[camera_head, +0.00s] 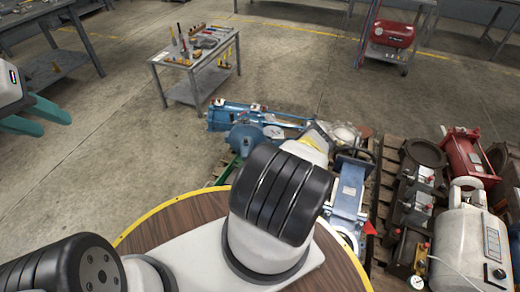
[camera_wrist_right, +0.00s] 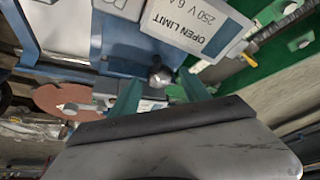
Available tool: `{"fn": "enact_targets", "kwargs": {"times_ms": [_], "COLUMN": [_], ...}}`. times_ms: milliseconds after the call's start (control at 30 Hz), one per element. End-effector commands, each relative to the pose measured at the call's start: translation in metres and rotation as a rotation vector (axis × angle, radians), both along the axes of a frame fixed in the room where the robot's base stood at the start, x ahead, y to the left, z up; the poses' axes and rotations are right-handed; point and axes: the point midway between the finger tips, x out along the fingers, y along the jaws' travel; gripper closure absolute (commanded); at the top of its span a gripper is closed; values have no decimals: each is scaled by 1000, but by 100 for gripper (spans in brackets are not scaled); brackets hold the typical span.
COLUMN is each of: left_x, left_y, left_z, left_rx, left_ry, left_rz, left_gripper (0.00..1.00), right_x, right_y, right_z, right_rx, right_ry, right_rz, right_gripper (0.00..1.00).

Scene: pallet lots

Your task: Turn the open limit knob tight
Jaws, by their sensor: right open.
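In the right wrist view, a white label plate reading "OPEN LIMIT 250 V 6 A" (camera_wrist_right: 205,30) is at the top. Just below it is a small rounded grey metal knob (camera_wrist_right: 158,73). My right gripper (camera_wrist_right: 157,88) points at the knob with its two green fingers apart, one on each side of it in the picture. I cannot tell whether either finger touches it. In the head view my right arm hides the right gripper and the knob. My left gripper (camera_head: 53,125) is at the left edge, its green fingers apart and empty, away from the machinery.
Blue valve equipment (camera_head: 245,137) and other machinery, including a red unit (camera_head: 465,155) and a grey cylindrical housing (camera_head: 462,245), crowd the pallets at right. A tool table (camera_head: 205,55) stands behind.

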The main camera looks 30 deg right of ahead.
Motion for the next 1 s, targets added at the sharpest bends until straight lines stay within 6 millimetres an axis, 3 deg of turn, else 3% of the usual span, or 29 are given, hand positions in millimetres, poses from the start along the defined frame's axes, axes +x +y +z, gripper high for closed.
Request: {"fn": "enact_targets", "kwargs": {"times_ms": [367,633,1000], "left_x": [0,0,0], "left_y": [0,0,0], "left_z": [0,0,0], "left_rx": [0,0,0], "left_ry": [0,0,0], "left_rz": [0,0,0], "left_gripper": [64,64,64], "right_x": [0,0,1], "right_y": [0,0,1], "right_z": [-3,-3,-2], "right_rx": [0,0,-6], "right_ry": [1,1,6], "right_rz": [1,1,-52], "right_gripper": [48,100,100]}}
